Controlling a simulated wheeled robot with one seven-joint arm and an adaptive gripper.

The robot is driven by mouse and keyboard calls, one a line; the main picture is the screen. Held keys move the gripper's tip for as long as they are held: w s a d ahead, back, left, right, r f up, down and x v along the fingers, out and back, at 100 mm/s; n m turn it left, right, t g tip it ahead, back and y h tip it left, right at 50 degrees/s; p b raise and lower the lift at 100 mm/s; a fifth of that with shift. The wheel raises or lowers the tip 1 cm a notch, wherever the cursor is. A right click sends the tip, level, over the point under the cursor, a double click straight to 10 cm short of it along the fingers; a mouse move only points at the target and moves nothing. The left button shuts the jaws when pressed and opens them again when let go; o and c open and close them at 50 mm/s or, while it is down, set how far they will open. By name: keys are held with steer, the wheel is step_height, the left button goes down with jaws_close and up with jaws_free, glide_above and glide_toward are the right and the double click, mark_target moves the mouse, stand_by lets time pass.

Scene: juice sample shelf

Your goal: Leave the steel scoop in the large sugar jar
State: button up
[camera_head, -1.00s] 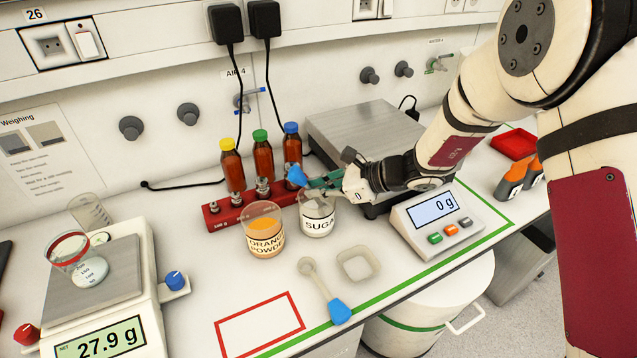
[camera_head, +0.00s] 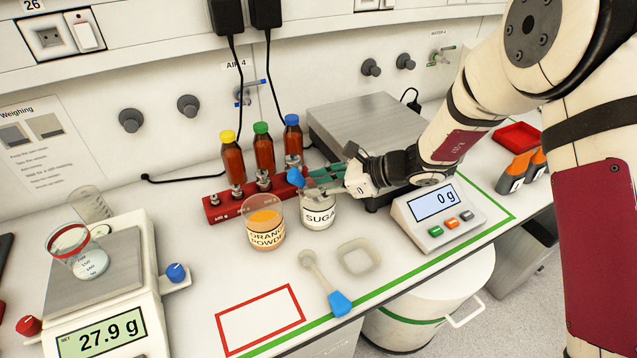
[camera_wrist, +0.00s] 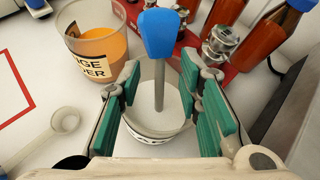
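The sugar jar (camera_head: 318,214) is a clear glass with white powder and a "SUGAR" label, standing beside the orange powder glass (camera_head: 264,226). The steel scoop stands in the sugar jar, its blue handle (camera_head: 296,177) up and its metal shaft (camera_wrist: 159,88) reaching down to the sugar. The scoop's bowl is hidden. My gripper (camera_head: 312,181) is over the jar. In the wrist view its two green-padded fingers (camera_wrist: 162,75) are spread on either side of the shaft, with clear gaps, touching neither side that I can see.
A red rack (camera_head: 222,208) with several capped bottles stands close behind the jar. A second scoop with a blue handle (camera_head: 340,303) and a weighing dish (camera_head: 358,255) lie in front. A balance (camera_head: 110,335) reads 27.9 g at left; a scale display (camera_head: 435,204) reads 0 g at right.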

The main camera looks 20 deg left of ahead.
steer(key=v, duration=1.1)
steer(key=shift+d+r, duration=0.2)
steer(key=shift+d, duration=0.1)
steer(key=shift+r, duration=0.1)
steer(key=shift+d+r+p, duration=1.9)
steer(key=shift+d+r, duration=0.25)
steer(key=shift+r, duration=3.55)
steer(key=s+d+r+n+h, duration=0.3)
steer(key=s+d+r+n, duration=0.2)
steer(key=s+d, duration=0.15)
steer(key=s+d+r+n+t+h, duration=0.2)
steer(key=s+d+n+t+h, duration=0.1)
steer(key=s+d, duration=0.7)
steer(key=s+d+r+n+t+h, duration=0.2)
steer(key=s+d+n+h, duration=0.4)
steer(key=s+d, duration=0.3)
steer(key=shift+s+d+r+n+t, duration=0.2)
steer(key=shift+s+d+n+t, duration=0.3)
steer(key=shift+n, duration=0.4)
